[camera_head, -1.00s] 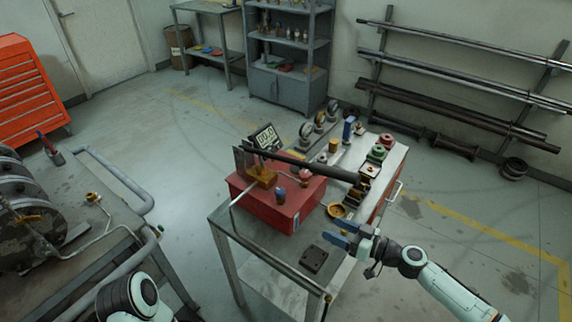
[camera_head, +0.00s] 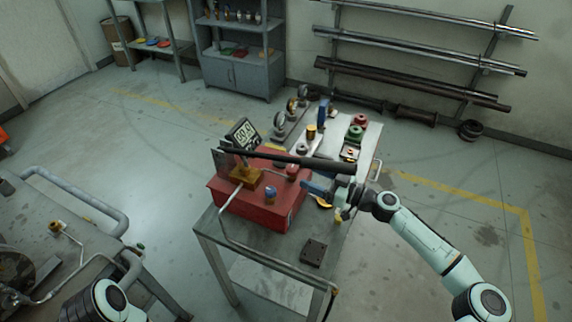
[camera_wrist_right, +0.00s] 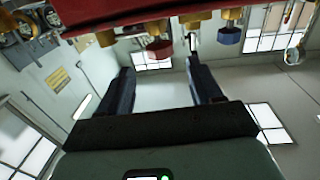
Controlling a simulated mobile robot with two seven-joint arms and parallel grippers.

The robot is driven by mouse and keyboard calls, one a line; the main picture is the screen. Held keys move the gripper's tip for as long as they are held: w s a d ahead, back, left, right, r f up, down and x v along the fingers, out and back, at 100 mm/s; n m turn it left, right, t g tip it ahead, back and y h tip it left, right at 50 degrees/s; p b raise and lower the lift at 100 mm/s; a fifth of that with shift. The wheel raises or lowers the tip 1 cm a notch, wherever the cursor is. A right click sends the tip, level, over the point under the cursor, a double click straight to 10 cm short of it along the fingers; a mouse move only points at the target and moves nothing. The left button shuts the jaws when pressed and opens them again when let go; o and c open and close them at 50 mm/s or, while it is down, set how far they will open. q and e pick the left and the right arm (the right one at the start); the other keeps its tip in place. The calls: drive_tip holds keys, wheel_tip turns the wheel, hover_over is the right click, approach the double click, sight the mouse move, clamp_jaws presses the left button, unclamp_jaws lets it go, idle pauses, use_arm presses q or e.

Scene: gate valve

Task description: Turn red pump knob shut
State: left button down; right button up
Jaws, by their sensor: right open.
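The red pump (camera_head: 240,204) is a red box on the grey workbench. A red knob (camera_head: 292,171) stands at its far right part, below a long dark bar. A blue knob (camera_head: 270,192) sits nearer on the pump. My right gripper (camera_head: 312,188) is open and empty beside the pump's right side, close to the red knob. In the right wrist view, the red knob (camera_wrist_right: 160,48) shows between the open fingers (camera_wrist_right: 163,75), apart from them. The blue knob (camera_wrist_right: 229,35) shows right of it. My left gripper is out of view.
The long dark bar (camera_head: 285,158) runs across above the pump. A digital display (camera_head: 243,134) stands behind it. A small dark plate (camera_head: 313,252) lies on the workbench (camera_head: 265,250) in front. Gauges and coloured valve parts fill the bench's far end. The floor to the right is clear.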

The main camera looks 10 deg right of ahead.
sight(287, 166)
drive_tip(key=p+x, duration=0.2)
drive_tip(key=x, duration=0.7)
drive_tip(key=shift+w, duration=0.1)
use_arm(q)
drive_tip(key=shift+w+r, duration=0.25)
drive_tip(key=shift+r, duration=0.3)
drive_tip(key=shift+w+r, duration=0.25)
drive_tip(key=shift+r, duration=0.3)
